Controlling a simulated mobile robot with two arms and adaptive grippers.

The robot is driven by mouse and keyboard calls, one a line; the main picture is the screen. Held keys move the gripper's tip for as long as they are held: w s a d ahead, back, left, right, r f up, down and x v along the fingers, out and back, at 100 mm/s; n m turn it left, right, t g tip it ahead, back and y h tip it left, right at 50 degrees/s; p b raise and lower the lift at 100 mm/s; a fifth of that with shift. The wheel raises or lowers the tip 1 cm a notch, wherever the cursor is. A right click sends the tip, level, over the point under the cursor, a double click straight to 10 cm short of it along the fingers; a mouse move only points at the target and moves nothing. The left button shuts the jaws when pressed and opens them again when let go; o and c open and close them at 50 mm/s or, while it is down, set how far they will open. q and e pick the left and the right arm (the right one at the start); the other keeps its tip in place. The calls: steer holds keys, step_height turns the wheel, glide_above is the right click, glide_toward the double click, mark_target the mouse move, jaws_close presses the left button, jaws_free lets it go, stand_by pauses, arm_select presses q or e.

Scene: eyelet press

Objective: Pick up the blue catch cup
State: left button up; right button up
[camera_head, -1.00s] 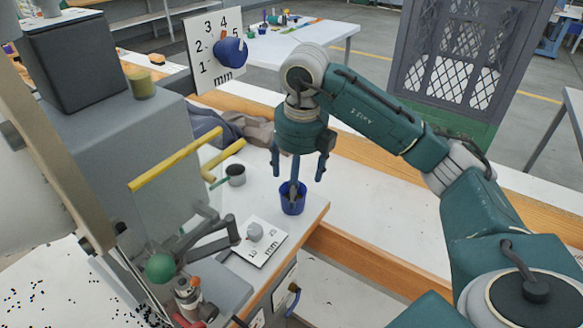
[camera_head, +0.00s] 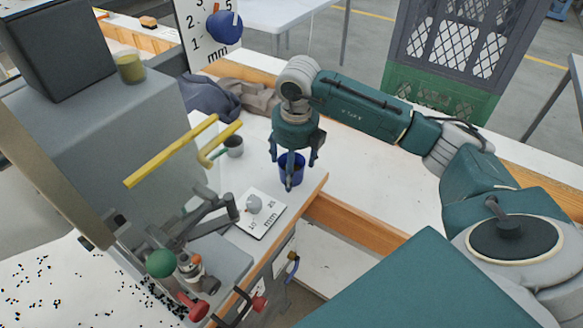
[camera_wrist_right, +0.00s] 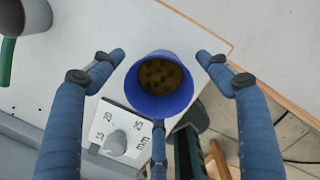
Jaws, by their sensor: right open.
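The blue catch cup (camera_head: 299,174) stands upright on the white bench top near its right corner. In the right wrist view the cup (camera_wrist_right: 160,104) shows from above, with dark brownish contents inside. My right gripper (camera_head: 293,160) points down right over the cup, its fingers spread around the rim. In the right wrist view the gripper (camera_wrist_right: 162,62) is open, with two fingertips on either side of the cup and a third finger below it; no finger is seen closed on it. My left gripper is not in view.
A grey press with yellow handles (camera_head: 170,155) stands left of the cup. A gauge card (camera_head: 262,222) lies close in front. A small grey cup (camera_head: 234,147) with a green handle stands behind left. The bench edge lies just right of the cup.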

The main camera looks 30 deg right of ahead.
steer(key=shift+w+f, duration=0.1)
steer(key=shift+f, duration=0.4)
steer(key=c, duration=1.2)
